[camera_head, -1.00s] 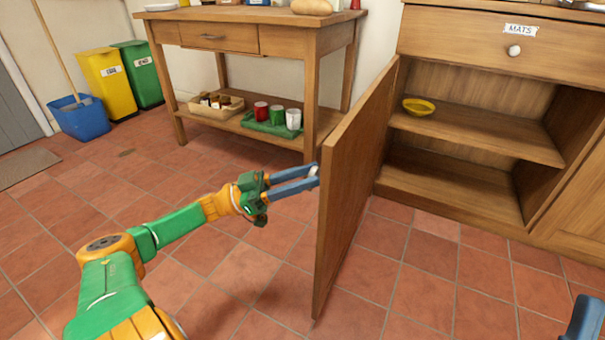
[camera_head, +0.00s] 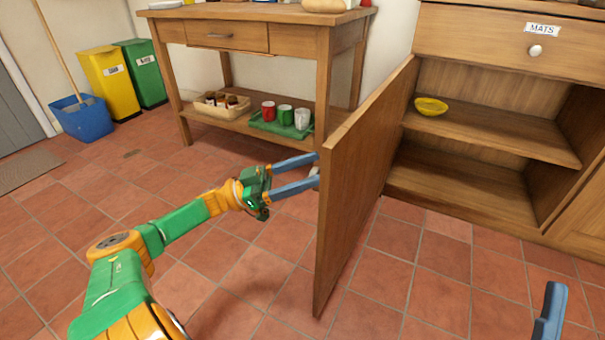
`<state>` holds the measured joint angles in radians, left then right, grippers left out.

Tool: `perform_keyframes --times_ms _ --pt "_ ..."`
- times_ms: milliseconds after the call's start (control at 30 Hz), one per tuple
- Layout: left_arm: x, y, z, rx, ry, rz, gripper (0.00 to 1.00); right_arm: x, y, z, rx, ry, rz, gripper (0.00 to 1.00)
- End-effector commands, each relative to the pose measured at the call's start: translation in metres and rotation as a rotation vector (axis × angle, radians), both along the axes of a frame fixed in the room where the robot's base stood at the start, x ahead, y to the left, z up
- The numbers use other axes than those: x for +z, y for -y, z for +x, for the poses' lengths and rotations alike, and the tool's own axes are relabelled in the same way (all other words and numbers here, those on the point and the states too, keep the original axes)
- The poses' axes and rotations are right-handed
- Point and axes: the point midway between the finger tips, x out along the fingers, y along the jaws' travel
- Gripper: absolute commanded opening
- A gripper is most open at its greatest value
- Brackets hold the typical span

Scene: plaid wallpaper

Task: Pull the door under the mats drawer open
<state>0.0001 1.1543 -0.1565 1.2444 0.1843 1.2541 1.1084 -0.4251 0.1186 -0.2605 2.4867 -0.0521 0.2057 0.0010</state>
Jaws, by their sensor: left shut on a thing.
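The wooden door (camera_head: 358,185) under the drawer labelled MATS (camera_head: 500,45) stands swung wide open, its free edge toward me. The cupboard behind it is open, with its inner shelf (camera_head: 500,137) showing. My left gripper (camera_head: 316,169) is at the door's outer face, its two blue fingers closed around the pale door knob (camera_head: 314,171), which they partly hide. Of my right gripper, only a blue finger part (camera_head: 549,315) shows at the lower right edge, away from the door.
A yellow bowl (camera_head: 431,106) sits on the cupboard shelf. A wooden side table (camera_head: 325,80) stands behind the door, with a green tray (camera_head: 262,124) of mugs and a basket (camera_head: 205,110) below. Bins and a blue bucket (camera_head: 84,120) are at far left. The tiled floor around the door is clear.

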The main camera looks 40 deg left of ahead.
Motion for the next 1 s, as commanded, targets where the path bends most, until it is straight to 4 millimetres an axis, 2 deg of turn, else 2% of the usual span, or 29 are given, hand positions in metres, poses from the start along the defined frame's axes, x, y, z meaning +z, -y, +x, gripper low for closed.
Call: perform_keyframes --times_ms 767,867,933,1000 --pt "-0.005 0.002 -0.001 -0.006 -0.010 0.003 0.68 0.000 0.000 0.000 0.001 0.001 0.000 1.00" --pt "-0.009 -0.005 -0.006 -0.004 -0.012 0.003 0.68 -0.001 0.000 0.001 0.000 -0.008 -0.002 1.00" --pt "-0.015 -0.016 -0.016 -0.002 -0.014 0.004 0.68 -0.007 -0.001 0.007 -0.005 -0.052 -0.012 1.00" --pt "-0.022 -0.028 -0.026 -0.003 -0.012 0.004 0.68 -0.004 0.000 0.003 -0.002 -0.025 -0.006 1.00"
